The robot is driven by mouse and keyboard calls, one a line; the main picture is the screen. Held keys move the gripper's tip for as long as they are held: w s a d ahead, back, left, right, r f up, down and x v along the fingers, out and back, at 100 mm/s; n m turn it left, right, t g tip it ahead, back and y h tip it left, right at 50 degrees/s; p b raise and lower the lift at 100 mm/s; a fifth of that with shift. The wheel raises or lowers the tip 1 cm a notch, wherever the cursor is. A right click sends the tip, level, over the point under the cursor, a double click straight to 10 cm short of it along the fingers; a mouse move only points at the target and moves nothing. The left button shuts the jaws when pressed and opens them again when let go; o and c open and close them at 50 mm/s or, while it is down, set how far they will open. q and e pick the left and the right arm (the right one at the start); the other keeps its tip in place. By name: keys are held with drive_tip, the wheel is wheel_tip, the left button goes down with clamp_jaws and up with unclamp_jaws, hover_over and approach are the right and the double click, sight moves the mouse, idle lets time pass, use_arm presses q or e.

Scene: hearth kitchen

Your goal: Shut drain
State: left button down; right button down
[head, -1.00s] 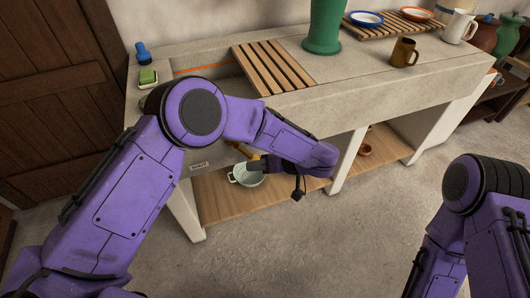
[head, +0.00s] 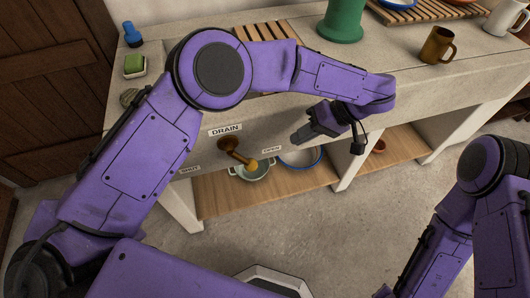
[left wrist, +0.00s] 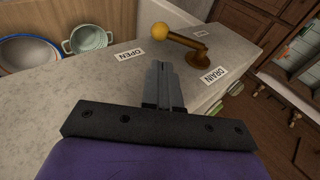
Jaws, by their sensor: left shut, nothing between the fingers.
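The drain lever (head: 240,154) is a brass arm with a yellow knob, on the stone front of the sink under a DRAIN label (head: 225,130). It points down and to the right, toward the side of the OPEN label (head: 271,149) and away from the SHUT label (head: 190,169). My left gripper (head: 298,138) is shut and empty, to the right of the lever and apart from it. In the left wrist view its closed fingers (left wrist: 160,68) lie near the OPEN label, with the lever (left wrist: 182,40) beyond their tips. My right gripper is out of view.
A green vase (head: 342,22) and a brown mug (head: 437,46) stand on the counter. The space before the panel is open.

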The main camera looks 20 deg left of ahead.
sight(256, 163)
use_arm(q)
drive_tip(key=b+x, duration=0.1)
drive_tip(key=x, duration=1.3)
drive_tip(key=shift+a, duration=0.15)
